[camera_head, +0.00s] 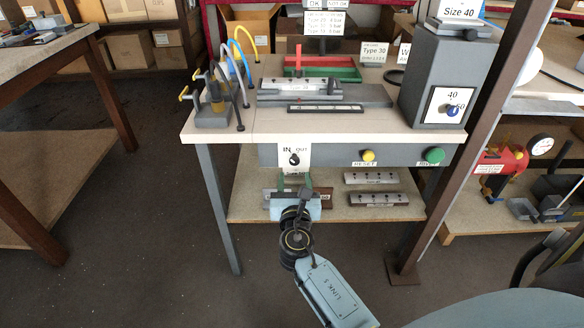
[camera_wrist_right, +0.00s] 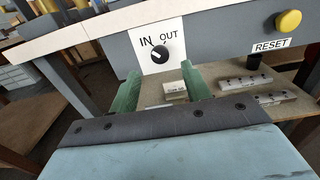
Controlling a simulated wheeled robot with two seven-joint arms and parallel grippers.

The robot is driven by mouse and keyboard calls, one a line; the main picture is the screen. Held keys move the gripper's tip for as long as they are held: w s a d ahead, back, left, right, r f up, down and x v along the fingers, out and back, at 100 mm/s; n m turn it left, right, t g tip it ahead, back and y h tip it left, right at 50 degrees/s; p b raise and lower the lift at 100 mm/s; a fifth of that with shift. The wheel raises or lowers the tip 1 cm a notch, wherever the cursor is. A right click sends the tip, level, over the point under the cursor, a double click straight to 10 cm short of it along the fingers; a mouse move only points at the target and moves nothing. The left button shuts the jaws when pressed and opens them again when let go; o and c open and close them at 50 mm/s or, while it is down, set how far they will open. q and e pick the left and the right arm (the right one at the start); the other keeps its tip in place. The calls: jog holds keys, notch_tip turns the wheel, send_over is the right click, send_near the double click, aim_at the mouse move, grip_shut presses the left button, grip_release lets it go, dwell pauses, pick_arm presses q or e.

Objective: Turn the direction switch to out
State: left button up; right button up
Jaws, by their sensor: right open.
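The direction switch is a black round knob (camera_wrist_right: 159,53) on a white plate marked IN and OUT (camera_wrist_right: 175,62). Its pale pointer mark seems to point up and left, toward IN. In the head view the knob (camera_head: 294,159) sits at the left of the grey front panel under the bench top. My right gripper (camera_head: 294,178) is just below and in front of the plate. In the right wrist view its two green fingers (camera_wrist_right: 161,72) are spread apart, with nothing between them, and the knob shows just beyond their tips. My left gripper is not in view.
A yellow RESET button (camera_head: 368,156) and a green button (camera_head: 433,155) are on the same panel to the right. A lower shelf (camera_head: 330,208) with metal profiles (camera_head: 378,199) lies beneath. A brown post (camera_head: 450,140) stands at the right. The floor left of the bench is clear.

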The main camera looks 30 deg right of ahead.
aim_at(294, 163)
jog(key=b+x, duration=0.1)
jog(key=x, duration=0.5)
jog(key=shift+w+d, duration=0.1)
jog(key=shift+w, duration=0.15)
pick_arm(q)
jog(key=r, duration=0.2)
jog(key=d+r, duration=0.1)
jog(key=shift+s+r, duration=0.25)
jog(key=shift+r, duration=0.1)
pick_arm(e)
jog(key=c, duration=1)
